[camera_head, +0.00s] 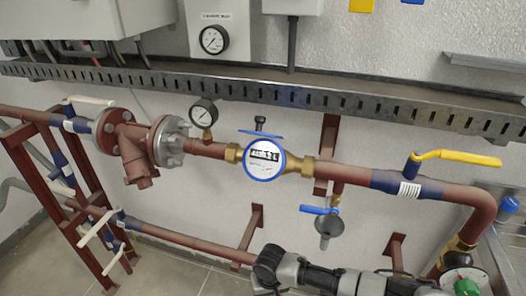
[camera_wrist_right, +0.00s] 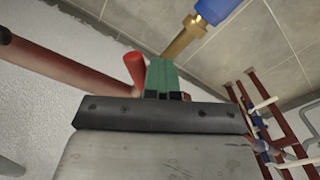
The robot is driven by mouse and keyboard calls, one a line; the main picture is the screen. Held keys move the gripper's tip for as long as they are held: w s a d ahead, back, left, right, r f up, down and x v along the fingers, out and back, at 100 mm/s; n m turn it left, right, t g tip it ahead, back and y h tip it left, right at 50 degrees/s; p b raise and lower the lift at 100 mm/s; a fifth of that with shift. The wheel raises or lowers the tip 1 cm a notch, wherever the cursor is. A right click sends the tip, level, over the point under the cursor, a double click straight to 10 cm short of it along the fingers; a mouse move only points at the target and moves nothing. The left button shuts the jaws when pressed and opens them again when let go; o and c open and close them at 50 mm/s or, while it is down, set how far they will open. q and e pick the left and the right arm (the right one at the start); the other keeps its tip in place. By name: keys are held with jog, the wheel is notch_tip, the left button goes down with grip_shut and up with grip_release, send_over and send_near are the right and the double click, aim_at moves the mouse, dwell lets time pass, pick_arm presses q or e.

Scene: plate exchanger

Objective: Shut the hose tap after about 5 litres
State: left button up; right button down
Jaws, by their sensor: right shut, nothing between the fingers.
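A small tap with a blue lever (camera_head: 320,210) hangs on a short drop pipe below the main red pipe, right of the meter. Its lever lies roughly level, across the drop pipe. A grey rounded part (camera_head: 329,232) sits under it. The round white water meter (camera_head: 264,160) has a blue rim and raised blue lid; its digits are too small to read surely. My right gripper (camera_wrist_right: 160,75) shows green fingers, shut and empty, in the right wrist view. My left gripper is out of view.
A yellow-lever valve (camera_head: 455,157) sits on the pipe at right. A pressure gauge (camera_head: 204,112) stands left of the meter. A slotted cable tray (camera_head: 250,95) runs above. A red pipe frame (camera_head: 60,200) stands at left. My arm crosses the bottom of the head view.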

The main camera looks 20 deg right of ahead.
jog(key=shift+s+d+p, duration=0.1)
jog(key=shift+d+p, duration=0.3)
jog(key=shift+d, duration=0.5)
jog(key=shift+d+p, duration=0.3)
jog(key=shift+d, duration=0.5)
jog(key=shift+w+d+r, duration=0.25)
jog(key=shift+w+d, duration=0.7)
jog(key=shift+d, duration=0.2)
jog(key=shift+r, duration=0.1)
notch_tip(320, 180, up, 15)
jog(key=s+a+p, duration=0.1)
jog(key=p, duration=1.7)
jog(key=shift+r, duration=0.15)
jog(key=shift+s, duration=0.1)
